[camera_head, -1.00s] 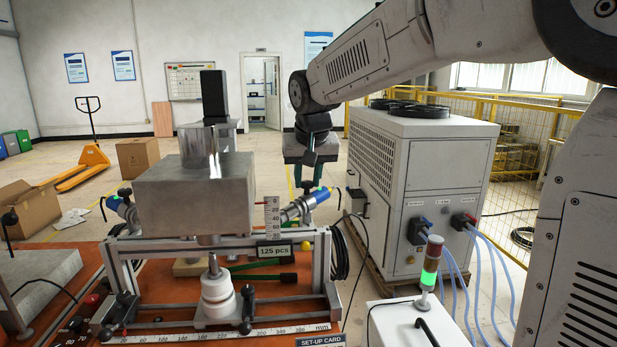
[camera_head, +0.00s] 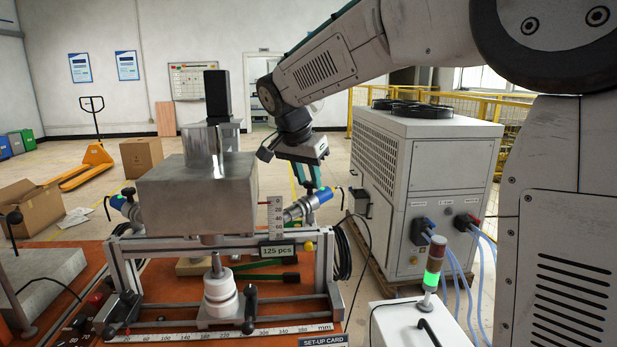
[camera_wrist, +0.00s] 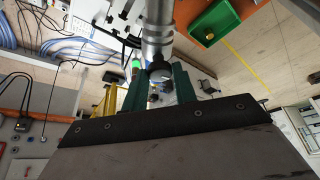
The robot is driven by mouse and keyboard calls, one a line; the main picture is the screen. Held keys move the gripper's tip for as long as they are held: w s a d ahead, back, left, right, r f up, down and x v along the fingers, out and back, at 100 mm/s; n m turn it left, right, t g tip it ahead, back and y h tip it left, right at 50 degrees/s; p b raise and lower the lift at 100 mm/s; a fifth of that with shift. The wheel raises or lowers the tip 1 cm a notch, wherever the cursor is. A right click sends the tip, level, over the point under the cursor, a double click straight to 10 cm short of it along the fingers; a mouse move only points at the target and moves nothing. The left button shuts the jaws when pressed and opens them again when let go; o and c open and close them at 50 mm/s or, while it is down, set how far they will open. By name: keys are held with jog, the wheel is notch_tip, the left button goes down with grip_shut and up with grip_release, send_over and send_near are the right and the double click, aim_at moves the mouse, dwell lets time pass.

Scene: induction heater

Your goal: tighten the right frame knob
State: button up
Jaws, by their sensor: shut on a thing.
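My gripper (camera_head: 310,183) reaches down at a tilt to the upper right end of the heater frame (camera_head: 322,262), beside a silver and blue cylinder (camera_head: 308,204). The wrist view shows my green fingers (camera_wrist: 158,76) on either side of a dark round knob (camera_wrist: 160,71) at the end of a silver cylinder (camera_wrist: 157,32). My fingers are shut on this knob.
A large metal block (camera_head: 197,192) stands on the frame left of my gripper. A scale plate (camera_head: 275,217) stands upright close to the cylinder. A white cabinet (camera_head: 430,180) is to the right, and a signal lamp (camera_head: 433,265) stands in front. Cables hang behind the frame.

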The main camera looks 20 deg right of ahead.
jog(key=shift+m, duration=0.3)
jog(key=o, duration=1)
jog(key=v, duration=0.8)
jog(key=shift+w+f, duration=0.1)
